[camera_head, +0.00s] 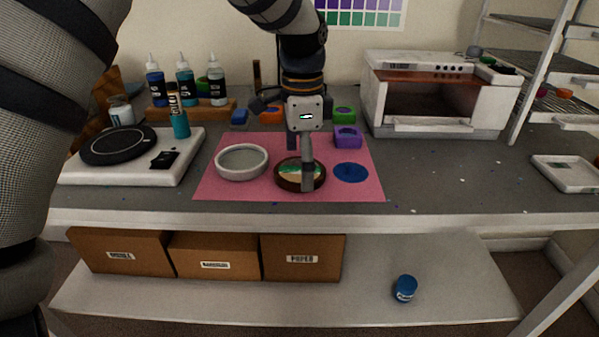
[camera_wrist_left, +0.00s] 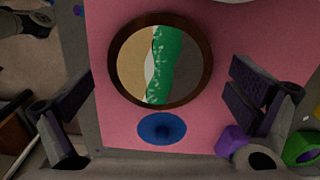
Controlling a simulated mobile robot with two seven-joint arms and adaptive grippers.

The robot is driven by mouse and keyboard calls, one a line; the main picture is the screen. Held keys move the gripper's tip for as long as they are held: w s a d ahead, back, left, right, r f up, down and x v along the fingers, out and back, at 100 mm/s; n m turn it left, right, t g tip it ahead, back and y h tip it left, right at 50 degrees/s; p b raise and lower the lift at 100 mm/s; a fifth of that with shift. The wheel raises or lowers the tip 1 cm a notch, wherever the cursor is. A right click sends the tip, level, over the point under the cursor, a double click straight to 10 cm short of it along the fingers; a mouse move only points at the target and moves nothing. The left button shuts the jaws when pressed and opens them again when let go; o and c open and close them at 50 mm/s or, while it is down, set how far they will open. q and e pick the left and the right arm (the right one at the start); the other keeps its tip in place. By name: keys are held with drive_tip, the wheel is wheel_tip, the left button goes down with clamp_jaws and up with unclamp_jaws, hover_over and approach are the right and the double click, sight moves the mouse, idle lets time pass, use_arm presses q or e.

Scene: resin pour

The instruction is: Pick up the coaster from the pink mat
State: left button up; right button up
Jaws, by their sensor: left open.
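The coaster (camera_head: 287,181) lies flat on the pink mat (camera_head: 228,190). It is round, with a dark brown rim and tan, green and grey bands inside; in the left wrist view the coaster (camera_wrist_left: 165,65) shows whole. My left gripper (camera_head: 300,162) points down over it, and one finger hides part of it. In the left wrist view my left gripper (camera_wrist_left: 162,105) is open, its fingers spread wide to either side of the coaster. I cannot tell whether a finger touches it. My right gripper is not in view.
A grey ring mould (camera_head: 242,175) lies left of the coaster and a blue disc (camera_head: 351,173) right of it. Coloured pieces, including a purple one (camera_head: 348,138), sit behind. A turntable (camera_head: 118,146), bottles and a white oven (camera_head: 436,121) flank the mat. The counter's front right is mostly clear.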

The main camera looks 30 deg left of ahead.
use_arm(q)
drive_tip(key=c, duration=1.2)
drive_tip(key=shift+r, duration=0.1)
